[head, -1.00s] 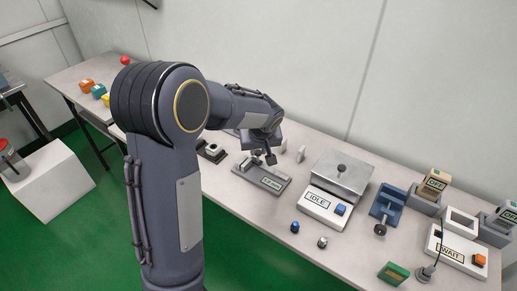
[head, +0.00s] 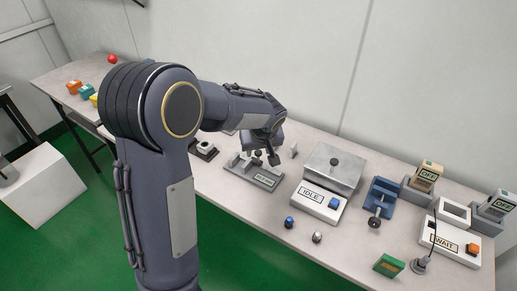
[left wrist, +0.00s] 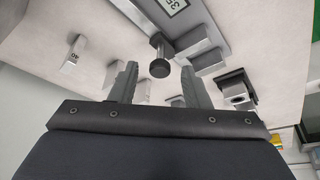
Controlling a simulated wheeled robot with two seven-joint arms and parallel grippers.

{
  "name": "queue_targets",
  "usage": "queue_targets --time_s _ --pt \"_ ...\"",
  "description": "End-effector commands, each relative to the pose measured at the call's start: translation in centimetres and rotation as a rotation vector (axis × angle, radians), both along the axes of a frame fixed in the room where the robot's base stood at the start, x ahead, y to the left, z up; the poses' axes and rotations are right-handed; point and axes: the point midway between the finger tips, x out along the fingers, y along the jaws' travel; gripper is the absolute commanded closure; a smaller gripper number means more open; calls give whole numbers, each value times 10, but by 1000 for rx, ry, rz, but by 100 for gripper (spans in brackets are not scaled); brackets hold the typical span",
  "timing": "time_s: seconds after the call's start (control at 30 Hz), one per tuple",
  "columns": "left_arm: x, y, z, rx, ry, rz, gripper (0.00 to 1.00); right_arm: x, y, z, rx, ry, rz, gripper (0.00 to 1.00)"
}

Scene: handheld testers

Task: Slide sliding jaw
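A grey gauge (head: 262,179) with a flat base and a small label lies on the bench, under my left gripper. Pale upright jaw blocks stand on it, partly hidden by my arm. In the left wrist view, its dark round knob on a stem (left wrist: 159,68) shows close to the fingertips, with two grey blocks (left wrist: 193,41) beside it. I cannot tell for certain which part is the sliding jaw. My left gripper (head: 266,158) is open; its two fingers stand apart in the left wrist view (left wrist: 158,76), with no object clearly held. My right gripper is out of view.
A tester marked IDLE (head: 318,203) with a metal plate (head: 334,168) stands right of the gauge. A blue vise (head: 381,197) and a WAIT unit (head: 452,245) are farther right. A blue button (head: 289,222) and a metal knob (head: 317,237) lie near the front edge.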

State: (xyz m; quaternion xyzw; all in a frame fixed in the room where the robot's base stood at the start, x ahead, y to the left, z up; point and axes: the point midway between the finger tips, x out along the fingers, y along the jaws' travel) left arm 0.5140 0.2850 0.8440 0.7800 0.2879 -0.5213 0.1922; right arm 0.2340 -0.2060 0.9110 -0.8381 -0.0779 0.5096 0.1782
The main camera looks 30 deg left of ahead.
Motion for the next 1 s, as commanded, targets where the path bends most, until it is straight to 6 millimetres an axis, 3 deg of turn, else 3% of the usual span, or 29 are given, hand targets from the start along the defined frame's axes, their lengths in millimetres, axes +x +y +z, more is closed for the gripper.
queue_targets --time_s 0.27,0.7,1.0 --pt "-1 -1 5 -1 -2 -1 57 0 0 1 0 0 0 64" --pt "-20 -18 65 -1 -3 -1 57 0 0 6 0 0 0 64" --pt "-23 -20 72 0 0 0 57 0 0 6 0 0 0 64"
